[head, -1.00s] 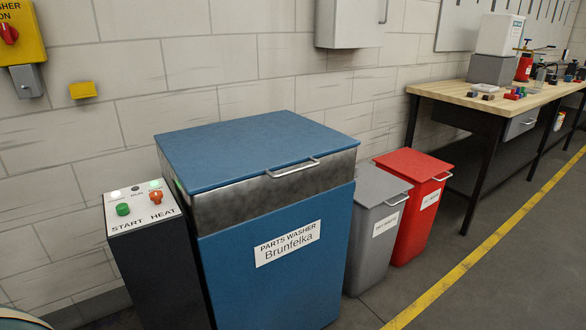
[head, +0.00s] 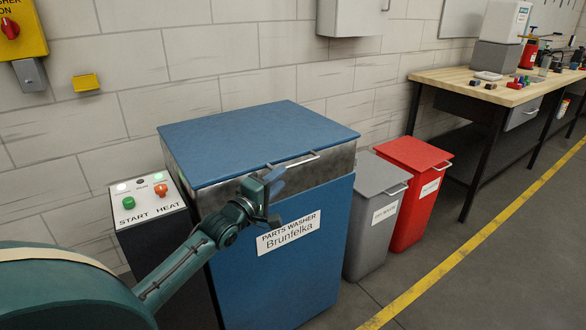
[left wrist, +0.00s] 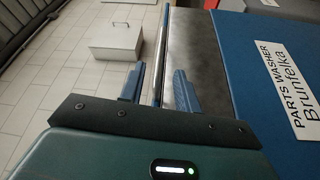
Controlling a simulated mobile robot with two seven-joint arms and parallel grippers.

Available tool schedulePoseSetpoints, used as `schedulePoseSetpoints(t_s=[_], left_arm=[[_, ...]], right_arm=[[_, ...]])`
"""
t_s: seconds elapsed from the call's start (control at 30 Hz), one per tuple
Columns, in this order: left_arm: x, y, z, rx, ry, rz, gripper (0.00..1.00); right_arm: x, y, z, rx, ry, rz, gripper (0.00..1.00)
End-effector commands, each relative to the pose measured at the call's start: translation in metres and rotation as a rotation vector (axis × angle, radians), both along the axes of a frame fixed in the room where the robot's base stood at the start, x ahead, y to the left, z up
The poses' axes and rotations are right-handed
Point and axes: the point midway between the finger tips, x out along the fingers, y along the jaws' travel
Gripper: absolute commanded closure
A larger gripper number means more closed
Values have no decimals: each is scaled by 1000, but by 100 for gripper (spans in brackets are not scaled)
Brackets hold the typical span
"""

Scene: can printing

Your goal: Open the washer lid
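The parts washer (head: 235,270) is a blue box with a worn steel band below its flat blue lid (head: 255,140). The lid lies closed. A silver bar handle (head: 300,160) is on the lid's front edge. My left gripper (head: 276,180) is at the front of the lid, by the left end of the handle. In the left wrist view my left gripper (left wrist: 158,85) is open, its two blue fingers apart. A silver bar, apparently the handle (left wrist: 162,50), runs between them; I cannot tell whether they touch it. My right gripper is not in view.
A control box (head: 148,212) with green and orange knobs stands left of the washer. A grey bin (head: 372,225) and a red bin (head: 415,190) stand to its right, before a wooden workbench (head: 470,92). Floor in front is clear up to a yellow line (head: 450,268).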

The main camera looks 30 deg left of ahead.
Motion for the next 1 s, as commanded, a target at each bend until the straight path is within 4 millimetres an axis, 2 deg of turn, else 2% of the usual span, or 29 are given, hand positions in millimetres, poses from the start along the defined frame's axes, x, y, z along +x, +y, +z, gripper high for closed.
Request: schedulePoseSetpoints(t_s=[0.03, 0.2, 0.4, 0.57, 0.83, 1.0], left_arm=[[11, 0, 1, 2, -3, 1, 67], [40, 0, 3, 2, -2, 1, 67], [62, 0, 5, 3, -1, 0, 67], [70, -1, 5, 3, 0, -1, 67], [71, -1, 5, 3, 1, -1, 67], [70, -1, 5, 3, 1, -1, 80]], right_arm=[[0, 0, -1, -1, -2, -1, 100], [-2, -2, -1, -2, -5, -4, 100], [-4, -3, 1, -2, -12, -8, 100], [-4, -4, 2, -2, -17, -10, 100], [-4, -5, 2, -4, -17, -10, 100], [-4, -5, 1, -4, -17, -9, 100]])
